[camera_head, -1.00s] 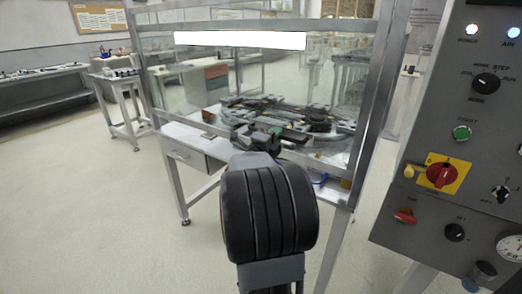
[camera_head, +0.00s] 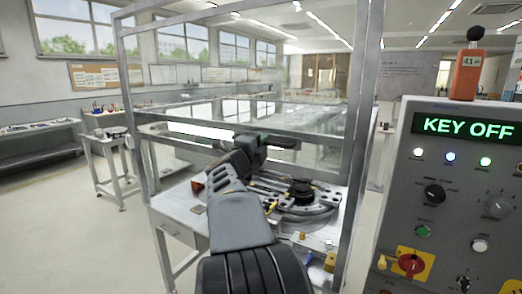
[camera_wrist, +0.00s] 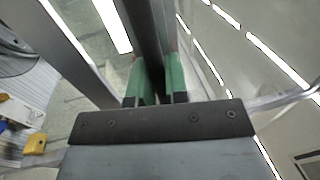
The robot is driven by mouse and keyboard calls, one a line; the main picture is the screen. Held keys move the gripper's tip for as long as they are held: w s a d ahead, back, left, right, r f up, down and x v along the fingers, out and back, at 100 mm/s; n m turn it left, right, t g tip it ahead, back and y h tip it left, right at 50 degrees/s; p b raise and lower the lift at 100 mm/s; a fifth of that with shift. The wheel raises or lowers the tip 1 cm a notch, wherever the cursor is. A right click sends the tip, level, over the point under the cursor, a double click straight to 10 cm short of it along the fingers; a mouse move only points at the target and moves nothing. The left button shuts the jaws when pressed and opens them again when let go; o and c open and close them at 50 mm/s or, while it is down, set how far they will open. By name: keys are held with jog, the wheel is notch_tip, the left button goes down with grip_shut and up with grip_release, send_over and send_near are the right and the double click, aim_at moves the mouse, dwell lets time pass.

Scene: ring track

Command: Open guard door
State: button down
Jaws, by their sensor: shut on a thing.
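The guard door (camera_head: 215,138) is a clear panel with a metal frame on the front of the metal-framed enclosure (camera_head: 150,90). Its lower part stands above the table, and the ring track (camera_head: 300,205) shows beneath it. My gripper (camera_head: 262,143) is at the door's dark handle (camera_head: 285,140). In the wrist view, the green finger pads of my gripper (camera_wrist: 160,85) are shut on the dark handle bar (camera_wrist: 150,40). My arm hides part of the door's lower edge and the table.
A grey control panel (camera_head: 455,190) stands close on the right, with a lit "KEY OFF" display and a red knob on a yellow plate (camera_head: 411,264). An orange device (camera_head: 467,75) sits on top. A small side table (camera_head: 115,150) stands left.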

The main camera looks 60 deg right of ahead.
jog(key=shift+r+p, duration=0.35)
jog(key=shift+r, duration=0.6)
jog(key=c, duration=1.2)
grip_release()
jog(key=shift+o, duration=0.2)
jog(key=shift+a+f, duration=0.1)
jog(key=shift+a, duration=0.05)
jog(key=b+v, duration=0.2)
jog(key=v, duration=1.1)
jog(key=shift+a+b, duration=0.3)
